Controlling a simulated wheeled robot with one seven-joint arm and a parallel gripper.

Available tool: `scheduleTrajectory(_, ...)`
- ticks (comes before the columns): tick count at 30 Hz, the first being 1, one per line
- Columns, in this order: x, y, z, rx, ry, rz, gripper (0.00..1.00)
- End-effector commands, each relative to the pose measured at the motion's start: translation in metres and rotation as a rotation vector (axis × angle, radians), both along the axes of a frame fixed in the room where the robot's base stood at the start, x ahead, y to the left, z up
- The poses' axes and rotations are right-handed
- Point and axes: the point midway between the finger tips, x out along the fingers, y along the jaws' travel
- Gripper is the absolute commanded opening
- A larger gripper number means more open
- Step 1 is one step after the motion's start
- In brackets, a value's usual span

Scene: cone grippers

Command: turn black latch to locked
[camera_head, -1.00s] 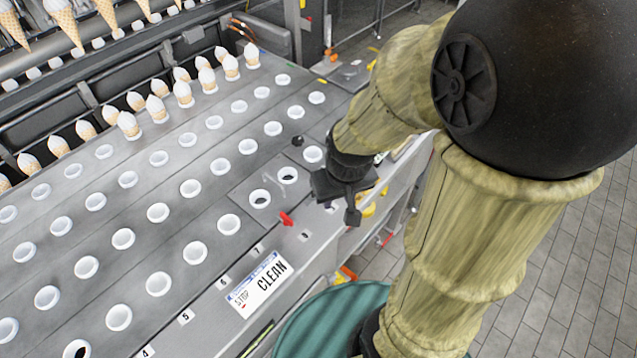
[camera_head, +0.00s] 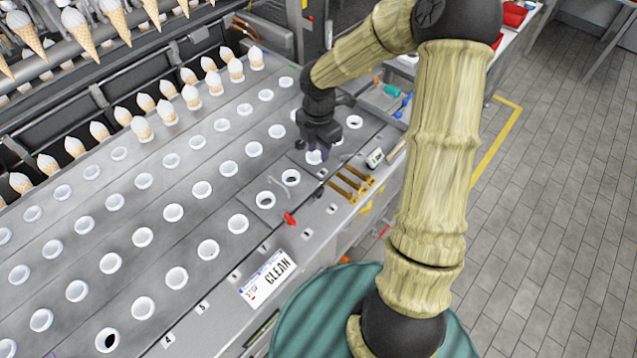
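A small black latch (camera_head: 319,190) shows near the front edge of the grey conveyor deck, right of a red latch (camera_head: 290,218). It is small, and I cannot tell whether it stands at locked. My dark gripper (camera_head: 318,152) points down over a white ring behind and slightly above the black latch in the picture. It appears apart from the latch. Its fingers are dark and small, and I cannot tell whether they are open or shut. I see nothing held in it.
White cone rings (camera_head: 203,188) cover the deck in rows, with filled cones (camera_head: 191,97) at the back. Tiled floor is clear at right.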

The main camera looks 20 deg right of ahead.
Motion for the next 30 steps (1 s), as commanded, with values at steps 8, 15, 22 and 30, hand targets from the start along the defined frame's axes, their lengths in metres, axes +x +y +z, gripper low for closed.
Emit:
scheduleTrajectory(8, -0.001, 0.000, -0.002, 0.000, 0.001, -0.002, 0.32)
scheduleTrajectory(15, -0.001, 0.001, -0.022, 0.000, 0.004, -0.002, 0.32)
scheduleTrajectory(22, -0.002, 0.002, -0.061, 0.000, 0.004, -0.002, 0.32)
scheduleTrajectory(30, -0.002, 0.001, -0.109, -0.001, 0.004, -0.002, 0.32)
